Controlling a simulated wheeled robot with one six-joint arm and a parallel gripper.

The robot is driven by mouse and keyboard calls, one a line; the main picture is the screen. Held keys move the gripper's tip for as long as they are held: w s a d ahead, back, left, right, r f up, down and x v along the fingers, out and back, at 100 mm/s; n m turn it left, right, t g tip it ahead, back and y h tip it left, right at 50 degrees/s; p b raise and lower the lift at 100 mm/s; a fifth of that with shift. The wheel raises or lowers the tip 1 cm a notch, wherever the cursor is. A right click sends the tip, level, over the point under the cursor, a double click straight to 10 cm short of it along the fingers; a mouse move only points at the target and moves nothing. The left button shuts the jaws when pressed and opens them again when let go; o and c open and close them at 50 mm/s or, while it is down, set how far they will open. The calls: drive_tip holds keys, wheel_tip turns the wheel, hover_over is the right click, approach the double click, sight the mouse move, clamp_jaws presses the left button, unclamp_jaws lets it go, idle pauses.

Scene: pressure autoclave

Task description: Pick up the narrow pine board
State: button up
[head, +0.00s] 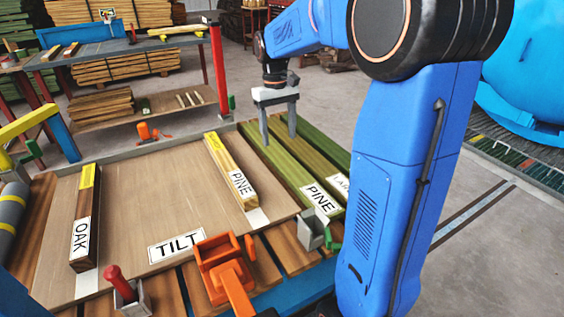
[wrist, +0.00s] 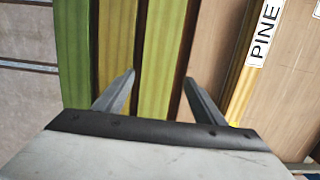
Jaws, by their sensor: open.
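My gripper (head: 279,139) is open and empty, pointing down over the green boards (head: 296,152) right of the tilt table. In the wrist view my gripper (wrist: 159,76) has its fingers apart on either side of a light green strip (wrist: 163,45); the height gap is unclear. A narrow board labelled PINE (head: 226,160), with a yellow end, lies on the tilt table. In the wrist view this PINE board (wrist: 248,85) lies right of the fingers. The green boards carry another PINE label (head: 321,200) and a label partly hidden by my arm.
The TILT table (head: 150,190) also holds an OAK board (head: 84,225) at left. An orange clamp (head: 222,268) and a red-handled clamp (head: 125,290) stand at its front edge. A rack with a red post (head: 219,75) stands behind. Open floor lies at right.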

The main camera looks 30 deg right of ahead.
sight(282, 158)
drive_tip(key=shift+s+d+f, duration=0.1)
drive_tip(key=shift+s+f, duration=0.1)
drive_tip(key=shift+f, duration=1.05)
drive_tip(key=shift+s+f, duration=0.2)
drive_tip(key=shift+f, duration=1.05)
drive_tip(key=shift+s+d+f, duration=0.1)
drive_tip(key=shift+s+f, duration=0.1)
drive_tip(key=shift+f, duration=1.05)
drive_tip(key=c, duration=1.2)
